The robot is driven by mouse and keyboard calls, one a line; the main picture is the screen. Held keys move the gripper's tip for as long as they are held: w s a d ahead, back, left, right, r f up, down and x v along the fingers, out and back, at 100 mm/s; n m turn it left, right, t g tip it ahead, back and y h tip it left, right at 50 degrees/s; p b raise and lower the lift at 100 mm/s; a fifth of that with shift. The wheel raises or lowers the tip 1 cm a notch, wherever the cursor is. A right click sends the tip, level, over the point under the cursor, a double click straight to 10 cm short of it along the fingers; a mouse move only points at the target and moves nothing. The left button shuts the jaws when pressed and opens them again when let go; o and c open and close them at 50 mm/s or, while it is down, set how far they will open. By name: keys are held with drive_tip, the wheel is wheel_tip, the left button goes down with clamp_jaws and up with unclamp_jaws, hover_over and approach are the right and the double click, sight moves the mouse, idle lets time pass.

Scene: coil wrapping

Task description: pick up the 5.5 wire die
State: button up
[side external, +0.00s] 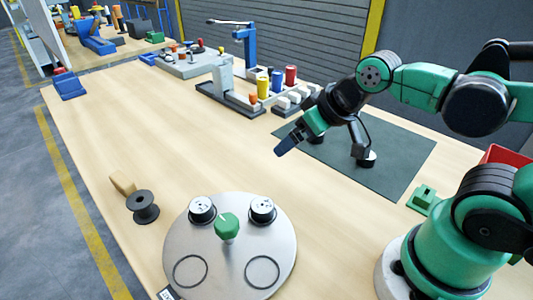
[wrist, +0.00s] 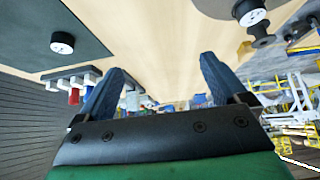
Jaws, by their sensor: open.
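Several short black cylinders with white, marked tops look like wire dies; the markings are too small to read, so I cannot tell which is 5.5. One die (side external: 366,160) stands on the dark mat (side external: 400,157), and it seems to be the one at upper left in the wrist view (wrist: 62,42). Another dark round piece on the mat is partly hidden behind my arm. Two dies (side external: 202,209) (side external: 262,209) sit on the round grey plate (side external: 228,275). My gripper (side external: 288,143), with blue fingers, is open and empty above the table, left of the mat die; it also shows in the wrist view (wrist: 163,70).
The plate has a green knob (side external: 227,226) and two empty ring outlines. A black spool (side external: 143,207) and a tan block (side external: 123,185) are left of it. A rack with coloured cylinders (side external: 263,87) stands behind. The table's left middle is clear.

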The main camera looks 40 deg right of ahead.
drive_tip(key=w+d+f+n+g, duration=0.1)
drive_tip(key=w+d+f, duration=0.1)
drive_tip(key=d, duration=0.5)
drive_tip(key=w+d+f+n+g+y, duration=0.1)
drive_tip(key=w+d+f+n, duration=0.1)
drive_tip(key=d, duration=0.5)
drive_tip(key=w+d+f+n+g, duration=0.1)
drive_tip(key=w+d+f+n, duration=0.1)
drive_tip(key=d, duration=0.5)
drive_tip(key=shift+w+f+y, duration=0.4)
drive_tip(key=shift+w+f, duration=0.25)
drive_tip(key=shift+f, duration=0.15)
drive_tip(key=shift+d+f, duration=0.25)
drive_tip(key=shift+w+f, duration=0.1)
drive_tip(key=shift+f, duration=0.25)
drive_tip(key=shift+x, duration=2.35)
drive_tip(key=shift+a, duration=0.1)
clamp_jaws()
